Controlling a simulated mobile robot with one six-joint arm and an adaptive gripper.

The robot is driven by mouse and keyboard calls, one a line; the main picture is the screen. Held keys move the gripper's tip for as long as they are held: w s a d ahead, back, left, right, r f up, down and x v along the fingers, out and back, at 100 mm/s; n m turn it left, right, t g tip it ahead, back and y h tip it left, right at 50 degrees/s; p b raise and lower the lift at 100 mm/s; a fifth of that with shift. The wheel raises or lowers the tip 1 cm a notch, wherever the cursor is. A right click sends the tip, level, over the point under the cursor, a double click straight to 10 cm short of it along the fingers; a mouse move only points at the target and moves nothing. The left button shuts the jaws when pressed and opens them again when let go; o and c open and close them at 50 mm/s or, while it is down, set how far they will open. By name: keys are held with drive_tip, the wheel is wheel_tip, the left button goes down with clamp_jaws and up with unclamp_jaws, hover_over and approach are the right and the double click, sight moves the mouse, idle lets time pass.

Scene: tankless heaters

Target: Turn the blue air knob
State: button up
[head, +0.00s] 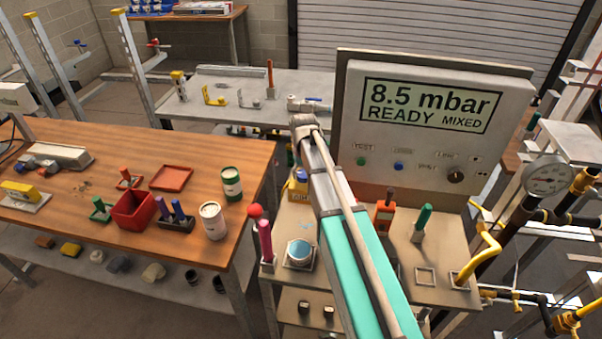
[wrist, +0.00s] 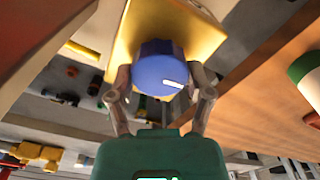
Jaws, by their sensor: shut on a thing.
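The blue air knob (wrist: 158,66) is round, with a short white pointer line on its face, in the middle of the wrist view. It sits on a yellow block (wrist: 205,38). My gripper (wrist: 162,78) has one finger on each side of the knob and is shut on it. In the head view the yellow block (head: 297,190) stands at the left edge of the panel bench, just left of my arm. The knob and my gripper are mostly hidden there by my arm link.
A display panel (head: 430,120) reads "8.5 mbar READY MIXED" behind my arm. A wooden table (head: 110,170) on the left holds a red bin (head: 132,212) and cans. A gauge (head: 546,175) and pipes are on the right.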

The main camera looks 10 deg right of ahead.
drive_tip(key=shift+w+n, duration=0.2)
drive_tip(key=shift+n, duration=0.4)
drive_tip(key=o, duration=1.1)
drive_tip(key=shift+w+f, duration=0.1)
drive_tip(key=shift+o, duration=0.2)
drive_tip(key=shift+s, duration=0.2)
